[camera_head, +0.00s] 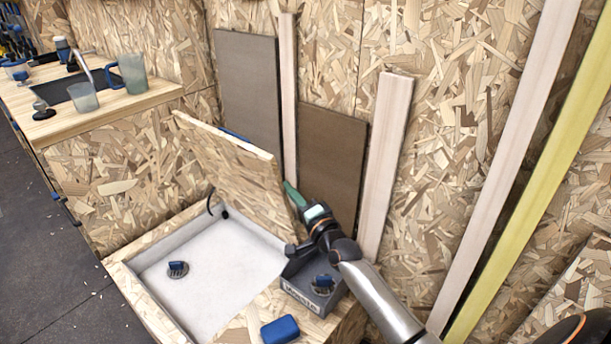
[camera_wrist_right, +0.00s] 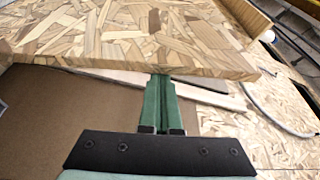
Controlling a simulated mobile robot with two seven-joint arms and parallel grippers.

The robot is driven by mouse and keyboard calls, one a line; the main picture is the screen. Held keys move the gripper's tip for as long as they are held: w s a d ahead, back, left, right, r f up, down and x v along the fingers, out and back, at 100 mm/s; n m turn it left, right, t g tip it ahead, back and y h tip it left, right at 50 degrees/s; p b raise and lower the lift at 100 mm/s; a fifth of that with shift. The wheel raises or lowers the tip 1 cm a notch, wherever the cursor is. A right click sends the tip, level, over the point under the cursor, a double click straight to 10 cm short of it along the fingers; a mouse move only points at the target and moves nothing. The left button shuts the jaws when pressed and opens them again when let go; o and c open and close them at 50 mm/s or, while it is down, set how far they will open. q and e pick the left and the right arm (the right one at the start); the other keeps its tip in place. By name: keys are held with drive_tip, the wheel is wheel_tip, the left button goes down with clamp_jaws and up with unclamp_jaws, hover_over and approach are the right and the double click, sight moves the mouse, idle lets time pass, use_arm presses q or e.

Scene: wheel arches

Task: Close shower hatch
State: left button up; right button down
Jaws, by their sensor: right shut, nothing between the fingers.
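The shower hatch lid (camera_head: 235,170) is a chipboard panel, standing open and tilted up at the back of the shower box. Below it is the white shower tray (camera_head: 190,295), uncovered. My right gripper (camera_head: 290,188) is beside the lid's right edge, its green fingers together and empty. In the right wrist view the shut fingers (camera_wrist_right: 163,95) reach up to the edge of the lid (camera_wrist_right: 130,40), with the tips at or just behind it; I cannot tell whether they touch. My left gripper is not in view.
A grey box (camera_head: 312,292) and a blue case (camera_head: 280,329) are at the tray's right. A drain piece (camera_head: 177,269) lies in the tray. Brown and grey boards (camera_head: 332,160) and planks (camera_head: 385,160) lean on the wall behind. A counter with a sink (camera_head: 88,90) and cups is at left.

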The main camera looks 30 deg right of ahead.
sight(277, 193)
drive_tip(key=a, duration=0.2)
drive_tip(key=s+f+n, duration=0.1)
drive_tip(key=shift+a, duration=0.4)
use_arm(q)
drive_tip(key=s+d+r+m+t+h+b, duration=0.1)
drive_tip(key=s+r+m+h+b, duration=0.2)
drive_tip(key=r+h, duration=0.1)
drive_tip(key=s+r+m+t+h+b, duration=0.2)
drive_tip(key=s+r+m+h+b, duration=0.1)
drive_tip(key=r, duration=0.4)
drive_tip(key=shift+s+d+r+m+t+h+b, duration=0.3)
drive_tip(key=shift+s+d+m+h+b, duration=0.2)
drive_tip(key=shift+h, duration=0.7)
use_arm(e)
drive_tip(key=s+a+f+n, duration=0.2)
drive_tip(key=a+f+n, duration=0.1)
drive_tip(key=a+f, duration=0.3)
drive_tip(key=s+a+f+n+t+y, duration=0.1)
drive_tip(key=s+a+f+n, duration=0.1)
drive_tip(key=a+f, duration=0.4)
drive_tip(key=shift+s+a+n+t, duration=0.3)
drive_tip(key=shift+s+a+n, duration=0.1)
drive_tip(key=shift+a, duration=0.6)
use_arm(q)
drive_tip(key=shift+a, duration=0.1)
use_arm(e)
drive_tip(key=shift+f, duration=0.1)
